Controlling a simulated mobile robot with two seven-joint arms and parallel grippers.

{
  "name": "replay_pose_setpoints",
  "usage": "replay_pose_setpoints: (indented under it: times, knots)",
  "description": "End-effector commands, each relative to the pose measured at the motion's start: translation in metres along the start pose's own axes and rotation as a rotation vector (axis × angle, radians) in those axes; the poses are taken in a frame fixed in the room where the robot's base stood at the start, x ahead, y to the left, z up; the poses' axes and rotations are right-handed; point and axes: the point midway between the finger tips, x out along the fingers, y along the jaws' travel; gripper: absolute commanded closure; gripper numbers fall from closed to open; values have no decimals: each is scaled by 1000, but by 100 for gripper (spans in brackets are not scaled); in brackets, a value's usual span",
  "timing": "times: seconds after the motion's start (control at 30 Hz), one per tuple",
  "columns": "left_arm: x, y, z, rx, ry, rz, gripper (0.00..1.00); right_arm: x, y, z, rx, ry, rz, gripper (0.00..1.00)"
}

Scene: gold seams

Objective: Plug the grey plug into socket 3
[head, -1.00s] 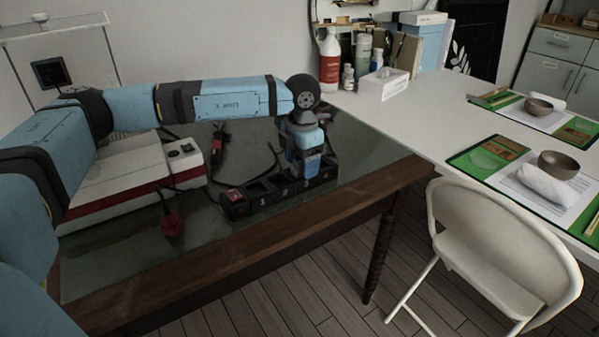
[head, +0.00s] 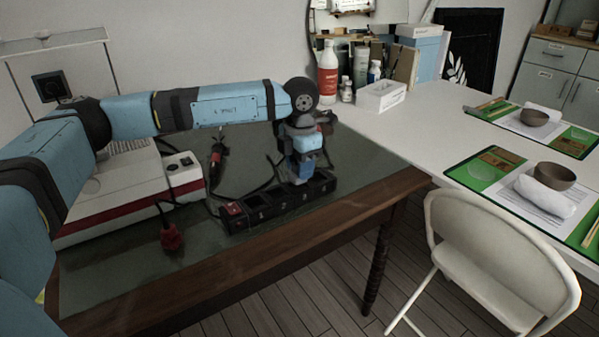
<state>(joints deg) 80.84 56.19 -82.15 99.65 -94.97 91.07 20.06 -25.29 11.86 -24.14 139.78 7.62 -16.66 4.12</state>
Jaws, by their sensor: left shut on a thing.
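The black power strip (head: 262,213) lies on the dark mat, with a red switch (head: 233,209) at its left end and a row of sockets. My left gripper (head: 298,181) points down over the right half of the strip, around the third socket. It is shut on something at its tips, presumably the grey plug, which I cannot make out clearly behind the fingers. Whether the plug touches the socket or is above it, I cannot tell. My right gripper is not in view.
A red plug (head: 171,238) on a cable lies left of the strip. A black and red plug (head: 216,158) and loose cables lie behind it. A white and red box (head: 120,200) stands at left. The mat's front is free; a white chair (head: 490,240) stands right.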

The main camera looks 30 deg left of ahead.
Motion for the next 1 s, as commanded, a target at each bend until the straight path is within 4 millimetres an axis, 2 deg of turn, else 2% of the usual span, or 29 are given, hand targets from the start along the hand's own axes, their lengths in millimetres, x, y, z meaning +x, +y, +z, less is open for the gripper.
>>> replay_pose_setpoints:
  times: [0.03,0.2,0.37,1.0]
  knots:
    - [-16,0,1,0,-3,0,89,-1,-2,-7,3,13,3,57]
    - [-50,0,0,0,-2,0,89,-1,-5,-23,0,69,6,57]
    - [-70,0,0,0,-1,0,89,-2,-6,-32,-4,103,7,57]
    - [-83,-2,5,-38,1,-3,89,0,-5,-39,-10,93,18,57]
